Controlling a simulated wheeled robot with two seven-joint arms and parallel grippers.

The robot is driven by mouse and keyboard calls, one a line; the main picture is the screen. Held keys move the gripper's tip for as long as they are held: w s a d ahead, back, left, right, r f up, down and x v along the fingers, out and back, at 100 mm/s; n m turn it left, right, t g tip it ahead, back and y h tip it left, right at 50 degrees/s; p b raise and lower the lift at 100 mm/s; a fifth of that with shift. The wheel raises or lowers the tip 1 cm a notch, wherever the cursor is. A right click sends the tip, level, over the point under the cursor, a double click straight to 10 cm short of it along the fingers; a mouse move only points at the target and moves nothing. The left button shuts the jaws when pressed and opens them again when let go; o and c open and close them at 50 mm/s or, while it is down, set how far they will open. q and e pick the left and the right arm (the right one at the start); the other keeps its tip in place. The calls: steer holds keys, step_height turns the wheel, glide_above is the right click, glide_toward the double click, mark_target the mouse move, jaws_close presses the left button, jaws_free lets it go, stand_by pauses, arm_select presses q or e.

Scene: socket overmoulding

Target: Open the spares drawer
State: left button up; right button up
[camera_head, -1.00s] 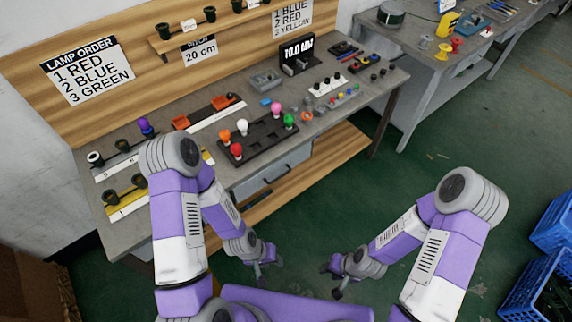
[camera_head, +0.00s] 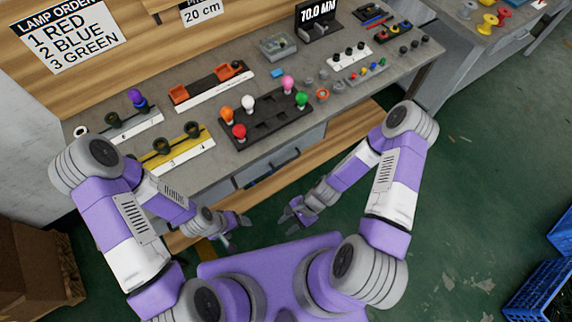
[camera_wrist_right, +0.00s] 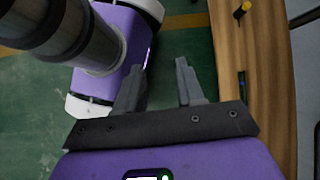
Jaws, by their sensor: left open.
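The spares drawer (camera_head: 308,148) is taken to be the grey-blue front under the bench top's front edge; it appears shut, and a dark strip below it is too small to make out. My left gripper (camera_head: 240,226) is open and empty, below and left of the drawer front. My right gripper (camera_head: 290,216) is below the drawer, apart from it. In the right wrist view, its two fingers (camera_wrist_right: 158,85) are spread with nothing between them, over green floor.
The bench top (camera_head: 215,178) carries a black lamp tray (camera_head: 262,130), a yellow rack (camera_head: 178,150) and several small parts. A wooden lower shelf (camera_head: 352,132) runs under the bench and also shows in the right wrist view (camera_wrist_right: 262,90). Blue crates (camera_head: 540,290) stand at the right; floor between is clear.

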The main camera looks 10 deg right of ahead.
steer(key=w+a+f+m+t+y+b, duration=0.2)
steer(key=w+f+m+t+y+b, duration=0.4)
steer(key=m, duration=0.9)
steer(key=w+d+r+m+t+b, duration=0.2)
steer(key=w+d+m+t+b, duration=0.2)
steer(key=w+d+m+t, duration=1.05)
arm_select(q)
step_height(320, 180, down, 12)
steer(key=shift+f+b, duration=0.2)
steer(key=shift+b, duration=0.25)
arm_select(e)
steer(key=w+a+r+m+g, duration=0.1)
steer(key=w+a+m+g, duration=0.1)
steer(key=a+g, duration=0.2)
steer(key=shift+a+r, duration=0.3)
steer(key=shift+a, duration=0.5)
steer(key=shift+w, duration=0.1)
jaws_close()
